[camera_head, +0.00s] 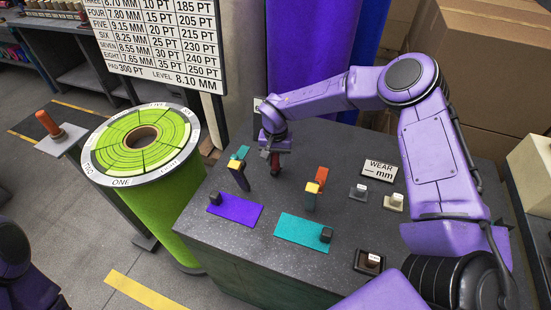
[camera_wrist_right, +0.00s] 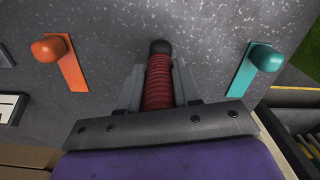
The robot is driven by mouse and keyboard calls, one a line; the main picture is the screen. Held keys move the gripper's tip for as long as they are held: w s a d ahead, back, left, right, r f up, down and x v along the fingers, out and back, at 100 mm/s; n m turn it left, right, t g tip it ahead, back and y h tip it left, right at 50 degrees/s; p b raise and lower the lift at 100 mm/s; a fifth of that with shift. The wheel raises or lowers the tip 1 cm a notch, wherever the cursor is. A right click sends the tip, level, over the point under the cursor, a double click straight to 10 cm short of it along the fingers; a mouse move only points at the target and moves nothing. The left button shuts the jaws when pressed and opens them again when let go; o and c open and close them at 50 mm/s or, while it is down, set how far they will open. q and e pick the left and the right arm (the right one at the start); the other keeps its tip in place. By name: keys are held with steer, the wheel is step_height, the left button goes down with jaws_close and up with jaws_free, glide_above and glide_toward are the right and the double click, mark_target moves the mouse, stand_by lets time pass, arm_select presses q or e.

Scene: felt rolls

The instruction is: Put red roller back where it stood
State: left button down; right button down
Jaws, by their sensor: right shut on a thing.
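The red roller (camera_head: 276,168) is a ribbed red cylinder, upright or nearly so, at the back of the dark speckled table (camera_head: 262,275). My right gripper (camera_head: 275,150) is above it and shut on it. In the right wrist view the ribbed red roller (camera_wrist_right: 158,88) lies between the two grey fingers of my right gripper (camera_wrist_right: 159,80), with a black rounded end beyond them. I cannot tell whether its lower end touches the table. My left gripper is not in view.
Beside the roller are a teal piece (camera_wrist_right: 247,70) and an orange piece (camera_wrist_right: 64,62). Purple (camera_head: 235,208) and teal (camera_head: 295,231) strips with dark knobs lie in front. A WEAR sign (camera_head: 380,171) and small labelled blocks stand right. A green felt roll (camera_head: 165,210) stands left.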

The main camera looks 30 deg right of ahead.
steer(key=shift+f, duration=0.15)
steer(key=shift+w+f, duration=0.1)
steer(key=shift+f, duration=0.1)
steer(key=shift+f, duration=0.15)
steer(key=c, duration=0.7)
jaws_free()
step_height(320, 180, up, 11)
steer(key=b, duration=0.2)
steer(key=shift+f+b, duration=0.2)
steer(key=shift+b, duration=0.2)
